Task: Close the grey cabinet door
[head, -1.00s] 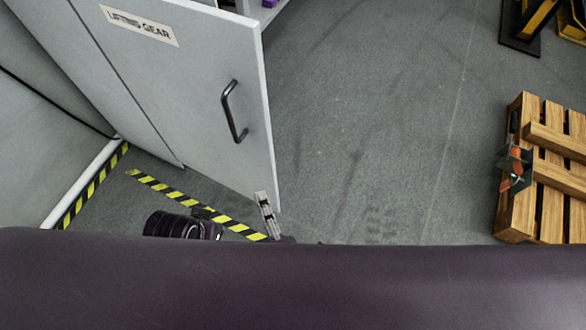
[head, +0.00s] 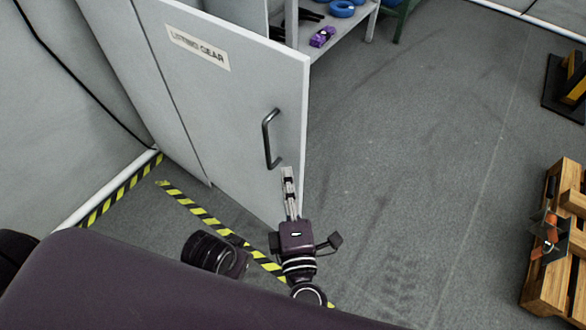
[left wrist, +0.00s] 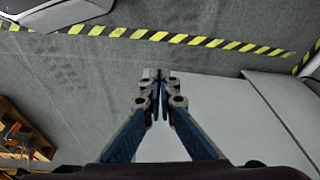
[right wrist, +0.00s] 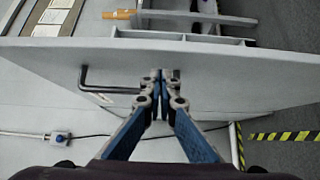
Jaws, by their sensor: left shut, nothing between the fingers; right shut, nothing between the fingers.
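The grey cabinet door (head: 235,105), labelled "LIFTING GEAR", stands open in the head view. Its dark bar handle (head: 267,138) is near the free edge. My right gripper (head: 287,170) is shut and empty, its tips in front of the door just below the handle, close to the free edge.
Yellow-black tape (head: 215,225) crosses the floor below the door. Behind the door is a shelf (head: 345,30) with purple and blue items. A wooden pallet (head: 545,285) with an orange-and-dark object (head: 548,235) stands at right. The floor (head: 410,140) between door and pallet is clear.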

